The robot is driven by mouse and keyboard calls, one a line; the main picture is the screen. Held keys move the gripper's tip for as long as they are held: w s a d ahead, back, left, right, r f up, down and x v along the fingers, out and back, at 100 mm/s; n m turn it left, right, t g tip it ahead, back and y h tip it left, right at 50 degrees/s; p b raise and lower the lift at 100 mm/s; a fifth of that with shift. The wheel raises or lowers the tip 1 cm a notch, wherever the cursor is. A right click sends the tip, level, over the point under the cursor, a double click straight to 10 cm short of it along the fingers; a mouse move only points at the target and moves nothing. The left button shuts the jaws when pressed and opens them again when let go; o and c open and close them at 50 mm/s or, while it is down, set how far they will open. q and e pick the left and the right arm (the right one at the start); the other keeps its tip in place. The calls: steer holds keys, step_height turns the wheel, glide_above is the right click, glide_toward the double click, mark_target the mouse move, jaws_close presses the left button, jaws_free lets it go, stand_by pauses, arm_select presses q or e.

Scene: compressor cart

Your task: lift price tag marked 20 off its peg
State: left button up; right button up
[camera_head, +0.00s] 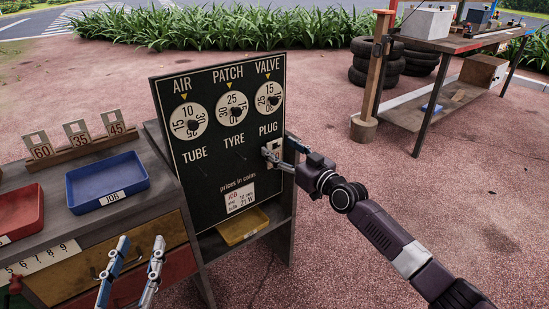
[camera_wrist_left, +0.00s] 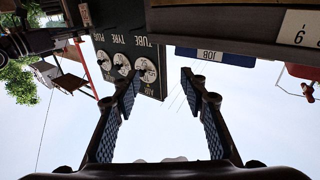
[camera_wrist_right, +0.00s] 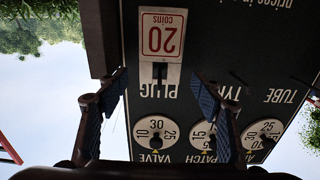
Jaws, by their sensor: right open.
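The price tag marked 20 (camera_wrist_right: 161,38) hangs under the word PLUG on the dark price board (camera_wrist_right: 226,45). It is white with red print, and a dark slot shows at its peg end. In the head view the tag (camera_head: 269,151) is partly covered by my right gripper (camera_head: 284,150). In the right wrist view my right gripper (camera_wrist_right: 160,88) is open, with the tag ahead of and between its fingers; I cannot tell whether they touch it. My left gripper (camera_head: 141,246) is open and empty in front of the drawers, far from the tag.
The board carries three dials, and pegs under TUBE and TYRE look bare. A rack (camera_head: 84,146) holds tags 60, 35 and 45. A blue tray (camera_head: 107,182) and red tray (camera_head: 20,212) sit on the cart top. A yellow tray (camera_head: 243,226) lies below the board.

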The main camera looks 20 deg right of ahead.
steer(key=shift+x, duration=0.9)
steer(key=c, duration=0.9)
arm_select(q)
steer(key=r, duration=0.1)
steer(key=r+t, duration=0.1)
steer(key=r, duration=0.1)
steer(key=shift+s+d+r+t, duration=0.1)
steer(key=shift+s+r+t, duration=0.15)
steer(key=shift+t, duration=0.15)
arm_select(e)
steer(key=shift+c, duration=0.2)
steer(key=shift+r, duration=0.25)
steer(key=shift+r+p, duration=0.35)
steer(key=shift+r, duration=0.3)
arm_select(q)
step_height(320, 180, down, 14)
steer(key=s+a+g+y+p, duration=0.2)
steer(key=a+g, duration=0.1)
steer(key=g, duration=0.4)
steer(key=s+a+f+g+y+p, duration=0.1)
steer(key=s+a+f+g+p, duration=0.1)
steer(key=s+f+g, duration=0.5)
steer(key=shift+s+a+f+n+g+y, duration=0.35)
steer(key=shift+s+a+f, duration=0.5)
steer(key=shift+s+f, duration=1.15)
arm_select(e)
steer(key=v, duration=1.8)
